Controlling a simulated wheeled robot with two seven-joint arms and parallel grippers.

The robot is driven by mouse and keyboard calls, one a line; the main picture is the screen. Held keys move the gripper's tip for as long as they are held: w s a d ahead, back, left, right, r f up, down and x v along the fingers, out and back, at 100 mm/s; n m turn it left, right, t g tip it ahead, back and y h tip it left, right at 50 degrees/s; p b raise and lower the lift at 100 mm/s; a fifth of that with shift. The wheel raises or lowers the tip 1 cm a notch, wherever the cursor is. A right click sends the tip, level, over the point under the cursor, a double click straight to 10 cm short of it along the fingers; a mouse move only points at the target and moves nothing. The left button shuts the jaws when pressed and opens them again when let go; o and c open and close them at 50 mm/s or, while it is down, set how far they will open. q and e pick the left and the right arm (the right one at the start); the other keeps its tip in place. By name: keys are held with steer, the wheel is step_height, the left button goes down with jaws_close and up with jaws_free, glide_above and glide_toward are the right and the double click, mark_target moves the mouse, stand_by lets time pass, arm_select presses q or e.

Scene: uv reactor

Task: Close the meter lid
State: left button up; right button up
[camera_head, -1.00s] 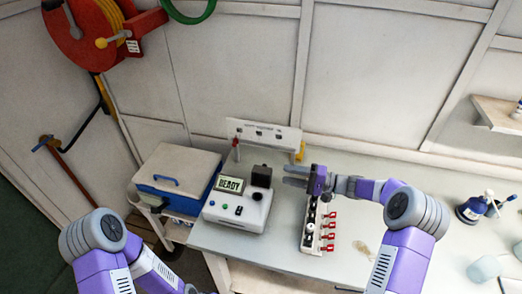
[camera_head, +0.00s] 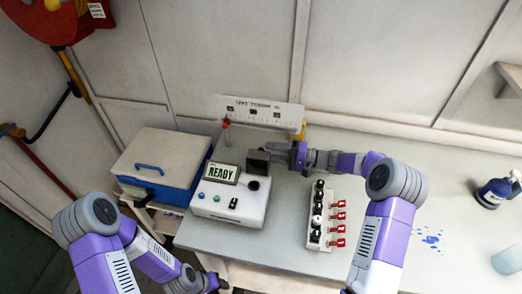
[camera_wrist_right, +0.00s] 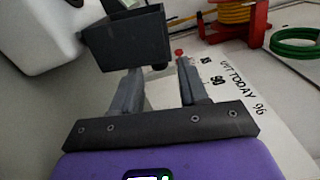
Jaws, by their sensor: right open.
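The meter (camera_head: 228,202) is a white box with a lit display reading READY, on the left of the table in the head view. Its dark grey lid (camera_head: 257,162) stands raised at the back right, behind a round black well (camera_head: 254,184). The lid also shows in the right wrist view (camera_wrist_right: 127,40). My right gripper (camera_head: 272,151) is open and empty, at the right and back of the lid. In the wrist view its fingers (camera_wrist_right: 158,78) point toward the lid; whether they touch it I cannot tell. My left gripper (camera_head: 215,282) is low at the bottom edge, its fingers unclear.
A black-and-white rack with red tabs (camera_head: 322,218) stands right of the meter. A white board with markings (camera_head: 262,112) stands behind. A blue and white cooler (camera_head: 163,165) is at the left. The table between rack and bottle is mostly clear.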

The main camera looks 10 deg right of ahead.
mark_target(261, 148)
steer(key=shift+x, duration=2.2)
steer(key=shift+w, duration=0.1)
jaws_close()
